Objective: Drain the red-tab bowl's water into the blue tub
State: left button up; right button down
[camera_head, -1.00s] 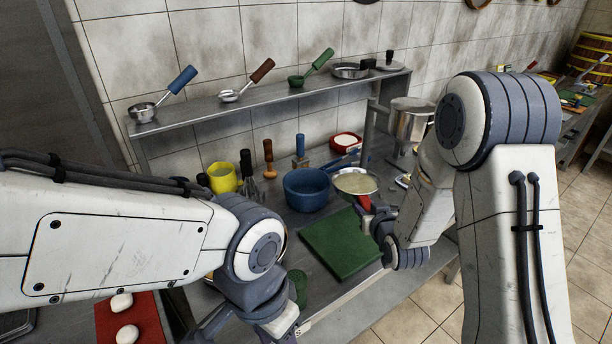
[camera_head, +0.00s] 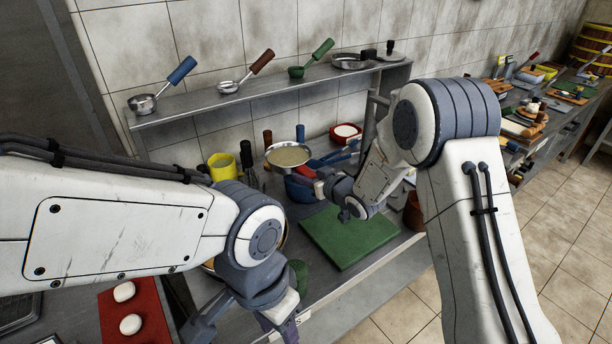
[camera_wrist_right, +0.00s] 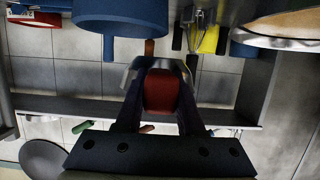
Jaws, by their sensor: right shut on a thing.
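The red-tab bowl (camera_head: 289,154) is a shallow metal bowl with pale contents, held up in the air and looking near level. My right gripper (camera_head: 318,186) is shut on its red tab (camera_wrist_right: 160,92), which shows between the fingers in the right wrist view. The blue tub (camera_head: 298,192) stands on the counter below the bowl, partly hidden by the bowl and gripper. It also shows at the top of the right wrist view (camera_wrist_right: 120,15).
A green board (camera_head: 348,238) lies in front of the tub. A yellow container (camera_head: 222,167) stands left of it, and a red-rimmed bowl (camera_head: 346,133) behind. The shelf (camera_head: 225,102) above holds ladles and pans. A red mat (camera_head: 150,310) with white buns is at lower left.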

jog(key=shift+w+f+m, duration=0.1)
jog(key=shift+f+m, duration=0.3)
jog(key=shift+f, duration=0.45)
jog(key=shift+r, duration=0.2)
jog(key=shift+a+r+m+y+p, duration=0.1)
jog(key=shift+m+y+p, duration=0.25)
jog(key=shift+p, duration=0.2)
